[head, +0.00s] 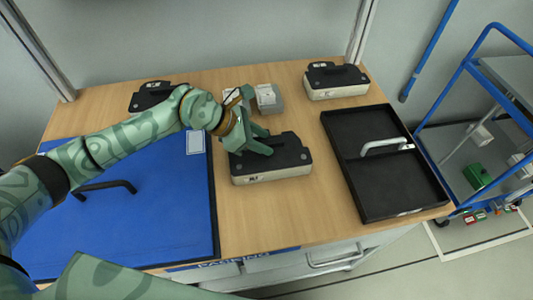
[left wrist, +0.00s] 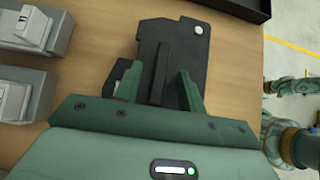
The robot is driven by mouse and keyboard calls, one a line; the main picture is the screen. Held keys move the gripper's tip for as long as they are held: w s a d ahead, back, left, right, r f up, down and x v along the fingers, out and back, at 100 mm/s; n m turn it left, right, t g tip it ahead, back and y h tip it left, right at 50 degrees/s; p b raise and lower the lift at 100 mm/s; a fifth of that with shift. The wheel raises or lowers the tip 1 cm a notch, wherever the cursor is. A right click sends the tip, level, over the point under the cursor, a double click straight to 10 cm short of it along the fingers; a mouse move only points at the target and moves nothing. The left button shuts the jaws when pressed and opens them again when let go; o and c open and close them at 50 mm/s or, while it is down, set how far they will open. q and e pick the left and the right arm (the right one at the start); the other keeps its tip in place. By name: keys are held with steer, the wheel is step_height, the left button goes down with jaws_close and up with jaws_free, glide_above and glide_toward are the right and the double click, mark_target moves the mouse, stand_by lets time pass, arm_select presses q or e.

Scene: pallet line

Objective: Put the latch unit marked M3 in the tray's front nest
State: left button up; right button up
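A latch unit (head: 275,167), black on top with a pale base, stands mid-table. Its front label starts with M; the digit is too small to read surely. My left gripper (head: 258,143) is down over its top. In the left wrist view the open fingers (left wrist: 158,85) stand either side of the unit's raised black bar (left wrist: 159,62), with gaps visible. Similar units stand at the back left (head: 150,95) and back right (head: 336,82). The black tray (head: 353,189) is at the right; its front part looks empty. My right gripper is not in view.
Small grey boxes (head: 268,98) stand behind the middle unit and also show in the left wrist view (left wrist: 22,90). A blue panel (head: 150,222) with a black handle covers the table's left. A blue trolley (head: 466,75) stands right of the table. Bare wood lies between unit and tray.

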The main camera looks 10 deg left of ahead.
arm_select(q)
jaws_close()
steer(key=shift+r, duration=0.15)
